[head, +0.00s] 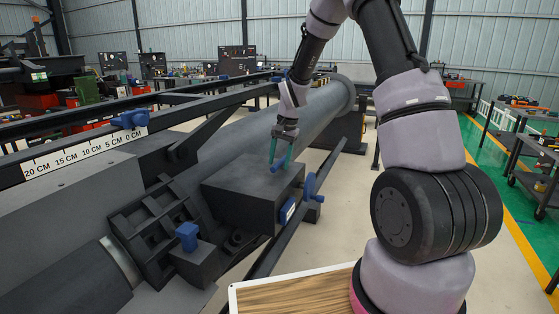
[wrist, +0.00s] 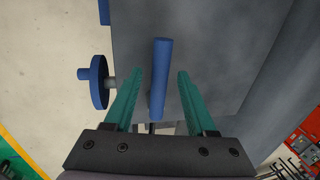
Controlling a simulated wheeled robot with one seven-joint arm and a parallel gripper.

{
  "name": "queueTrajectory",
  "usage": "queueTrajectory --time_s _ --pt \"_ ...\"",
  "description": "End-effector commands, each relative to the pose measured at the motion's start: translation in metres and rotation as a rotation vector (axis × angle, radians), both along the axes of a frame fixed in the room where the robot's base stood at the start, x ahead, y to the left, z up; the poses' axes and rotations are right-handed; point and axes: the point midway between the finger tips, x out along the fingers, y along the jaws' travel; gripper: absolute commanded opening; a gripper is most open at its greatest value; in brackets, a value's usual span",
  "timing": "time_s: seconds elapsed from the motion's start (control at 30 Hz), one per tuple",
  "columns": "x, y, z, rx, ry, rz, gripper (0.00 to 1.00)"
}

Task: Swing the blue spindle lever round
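The blue spindle lever (wrist: 159,78) shows in the wrist view as an upright-looking blue rod over the dark grey block. It stands between the two teal fingers of my gripper (wrist: 159,74), with a visible gap on each side. The fingers are apart and do not look closed on the rod. In the head view my gripper (head: 280,163) points down at the top of the dark grey block (head: 238,198). There the lever is hard to make out from the fingers. How far the fingertips reach down beside the rod cannot be told.
A blue handwheel (head: 310,185) sits at the block's right side; it also shows left of my fingers in the wrist view (wrist: 98,82). Other blue handles (head: 187,236) stand on the machine. A long rail (head: 322,168) runs past the block. Open floor lies to the right.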

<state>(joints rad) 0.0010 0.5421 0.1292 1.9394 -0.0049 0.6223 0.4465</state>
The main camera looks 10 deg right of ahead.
Motion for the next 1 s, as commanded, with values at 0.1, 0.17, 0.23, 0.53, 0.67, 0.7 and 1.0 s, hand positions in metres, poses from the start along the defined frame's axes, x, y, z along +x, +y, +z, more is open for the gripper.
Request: queueTrajectory --time_s 0.1,0.17,0.23,0.53,0.67,0.7,1.0 --pt "0.0 0.0 0.0002 0.0 0.0 0.0 0.11" --pt "0.0 0.0 0.0002 0.0 0.0 0.0 0.0" --pt "0.0 0.0 0.0003 0.0 0.0 0.0 0.0" --pt "0.0 -0.0001 0.0004 0.0 0.0 0.0 0.0" --pt "0.0 -0.0001 0.0005 0.0 0.0 0.0 0.0" --pt "0.0 -0.0001 0.0005 0.0 0.0 0.0 0.0" --pt "0.0002 -0.0001 0.0006 0.0 0.0 0.0 0.0"
